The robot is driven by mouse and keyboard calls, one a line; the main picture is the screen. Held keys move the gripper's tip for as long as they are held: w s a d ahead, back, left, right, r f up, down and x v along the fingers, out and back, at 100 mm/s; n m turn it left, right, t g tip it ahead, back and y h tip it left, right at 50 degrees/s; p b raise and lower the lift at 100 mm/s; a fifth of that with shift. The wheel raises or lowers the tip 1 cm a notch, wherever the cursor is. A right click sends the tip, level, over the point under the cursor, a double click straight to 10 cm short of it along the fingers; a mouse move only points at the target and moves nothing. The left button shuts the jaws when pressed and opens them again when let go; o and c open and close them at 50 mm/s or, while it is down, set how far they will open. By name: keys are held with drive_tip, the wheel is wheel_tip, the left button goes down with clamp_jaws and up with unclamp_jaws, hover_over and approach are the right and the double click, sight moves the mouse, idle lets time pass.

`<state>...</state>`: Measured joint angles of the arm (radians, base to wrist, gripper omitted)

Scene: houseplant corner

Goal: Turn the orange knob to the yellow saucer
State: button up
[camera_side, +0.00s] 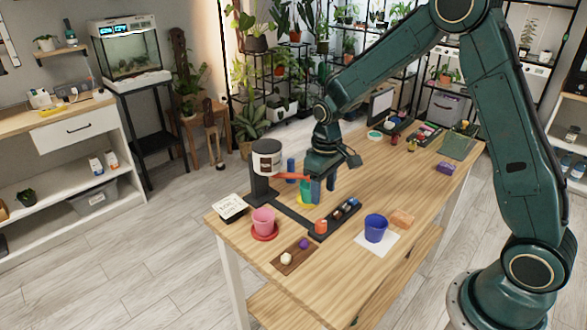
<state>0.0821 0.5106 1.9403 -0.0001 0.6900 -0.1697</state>
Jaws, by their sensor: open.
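An orange-red bar (290,177) sticks out to the right from below a white drum with a dark band (267,157) on a dark stand. A small orange round piece (320,226) sits at the near end of a dark tray. I cannot tell which of the two is the knob. Contact with the bar cannot be told.
A pink pot (263,220) stands on a red saucer (264,236) at left. A blue pot (376,228) stands on white paper at right. The dark tray (338,219) holds several small items. A brown board (291,257) lies in front. The table's right front is clear.

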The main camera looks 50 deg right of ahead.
wheel_tip(320, 180, up, 4)
drive_tip(key=shift+f, duration=0.2)
drive_tip(key=shift+r, duration=0.15)
drive_tip(key=s+a+r+t, duration=0.2)
drive_tip(key=s+r+t, duration=0.1)
drive_tip(key=s+r, duration=0.8)
drive_tip(key=s+r+t, duration=0.1)
drive_tip(key=s+r, duration=0.1)
drive_tip(key=s, duration=0.5)
drive_tip(key=s+a+r+m+t, duration=0.1)
drive_tip(key=s+r, duration=0.2)
drive_tip(key=s, duration=0.3)
drive_tip(key=shift+s+a+t, duration=0.25)
drive_tip(key=shift+s+t, duration=0.05)
drive_tip(key=shift+s, duration=0.05)
